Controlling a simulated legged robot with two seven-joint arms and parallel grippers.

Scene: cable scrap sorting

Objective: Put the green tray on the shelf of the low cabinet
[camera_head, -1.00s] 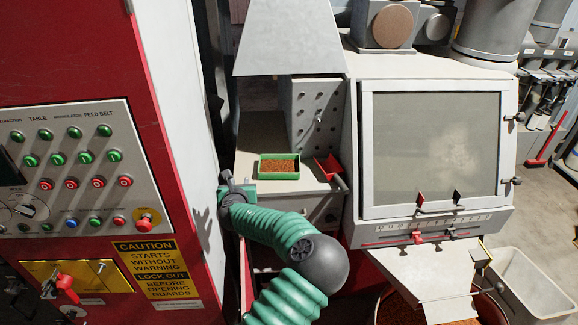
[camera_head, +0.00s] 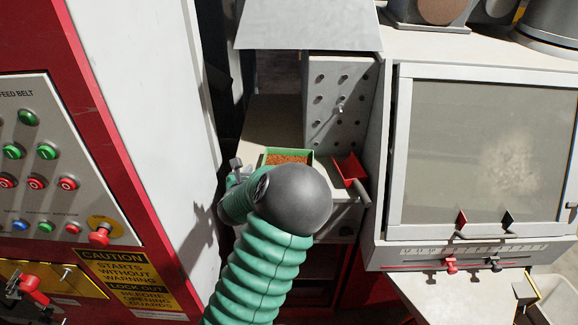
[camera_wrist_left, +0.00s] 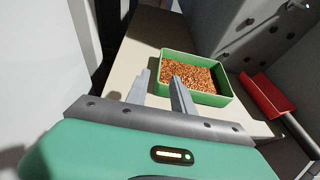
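The green tray (camera_head: 289,153) holds copper-coloured granules and sits on the top of the low cabinet (camera_head: 262,128). My left arm covers its near part in the head view. In the left wrist view the whole green tray (camera_wrist_left: 228,98) shows ahead and to the right of my left gripper (camera_wrist_left: 158,82). The two fingers are apart with nothing between them, and the right finger's tip is close to the tray's left end; I cannot tell whether they touch. A dark opening with red sides (camera_head: 318,268) shows low in the cabinet's front, partly behind my arm. My right gripper is not in view.
A red scoop (camera_head: 350,170) lies right of the tray, its handle over the front edge. A perforated grey panel (camera_head: 338,100) stands behind. A red and white machine with a button panel (camera_head: 45,165) is close on the left, a windowed cabinet (camera_head: 480,150) on the right.

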